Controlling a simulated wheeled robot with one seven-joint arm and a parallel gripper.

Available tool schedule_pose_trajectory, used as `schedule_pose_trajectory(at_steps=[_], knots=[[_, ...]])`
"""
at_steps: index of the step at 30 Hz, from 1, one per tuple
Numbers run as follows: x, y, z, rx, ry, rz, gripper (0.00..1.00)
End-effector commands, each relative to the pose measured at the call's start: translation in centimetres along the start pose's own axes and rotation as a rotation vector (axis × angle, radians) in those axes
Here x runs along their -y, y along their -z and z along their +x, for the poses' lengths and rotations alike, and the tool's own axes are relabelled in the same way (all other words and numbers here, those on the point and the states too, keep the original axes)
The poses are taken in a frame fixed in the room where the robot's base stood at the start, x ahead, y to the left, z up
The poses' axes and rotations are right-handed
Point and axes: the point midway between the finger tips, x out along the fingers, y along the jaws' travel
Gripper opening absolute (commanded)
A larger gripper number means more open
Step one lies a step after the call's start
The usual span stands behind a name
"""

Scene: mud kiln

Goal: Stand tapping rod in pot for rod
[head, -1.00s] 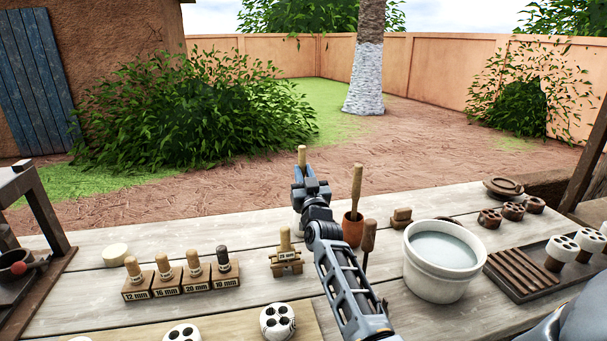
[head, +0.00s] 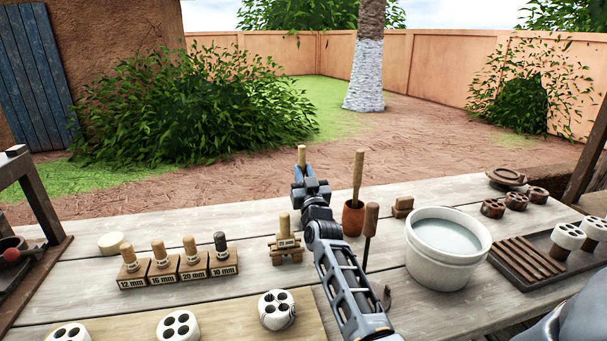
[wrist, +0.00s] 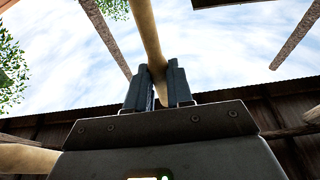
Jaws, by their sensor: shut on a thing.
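My gripper (head: 303,178) is held up over the far side of the bench, pointing away, left of the terracotta pot. It is shut on a pale wooden rod (head: 301,154), whose top sticks up above the fingers. The terracotta pot (head: 353,219) stands upright on the bench just right of my forearm. Another wooden stick (head: 358,175) stands upright in this pot, leaning slightly.
A white bucket of water (head: 447,249) stands right of the pot, with a wooden-handled tool (head: 370,222) between. Several labelled, handled blocks (head: 165,273) and a handled piece on a small stand (head: 285,248) are to the left. A ribbed tray (head: 530,262) lies right.

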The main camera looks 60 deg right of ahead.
Motion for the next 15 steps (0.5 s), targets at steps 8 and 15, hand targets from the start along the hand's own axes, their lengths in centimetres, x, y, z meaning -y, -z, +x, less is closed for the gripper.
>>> schedule_pose_trajectory(at_steps=[8,15], knots=[[0.0,0.02,0.01,0.0,0.0,0.0,0.46],[0.0,-0.01,0.0,0.0,0.0,0.0,0.51]])
